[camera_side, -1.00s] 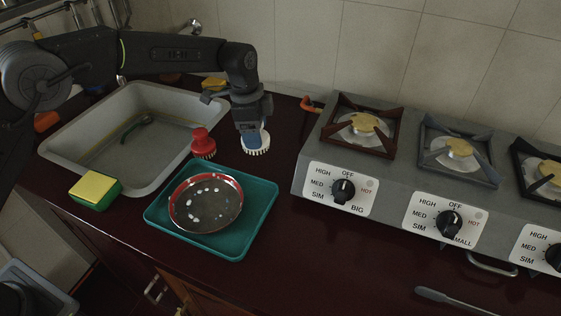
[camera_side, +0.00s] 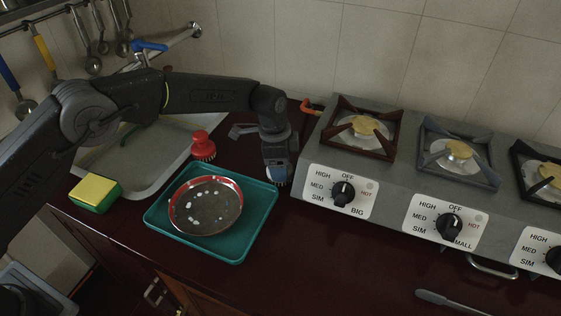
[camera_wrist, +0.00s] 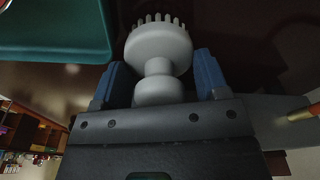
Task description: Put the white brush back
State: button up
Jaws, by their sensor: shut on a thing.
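The white brush (camera_wrist: 158,50) is between the two blue fingers of my gripper (camera_wrist: 158,78) in the wrist view, its bristles pointing away from my gripper. My gripper is shut on its handle. In the side view my gripper (camera_side: 278,168) points down to the right of the teal tray and left of the stove. It hides most of the brush there; only a little of the pale bristles shows beneath. I cannot tell whether the bristles touch the counter.
A teal tray (camera_side: 262,212) holds a red-rimmed pan (camera_side: 205,205) with pale spots. A red brush (camera_side: 203,147) stands behind it. A yellow-green sponge (camera_side: 95,193) lies by the sink (camera_side: 150,180). The stove (camera_side: 318,150) is close on the right.

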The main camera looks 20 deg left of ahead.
jog(key=shift+f, duration=0.1)
jog(key=o, duration=1)
jog(key=shift+c, duration=0.2)
jog(key=r, duration=0.3)
jog(key=a+r, duration=0.1)
jog(key=r, duration=0.7)
jog(key=shift+s+a, duration=0.15)
jog(key=shift+r, duration=0.6)
jog(key=shift+a, duration=0.1)
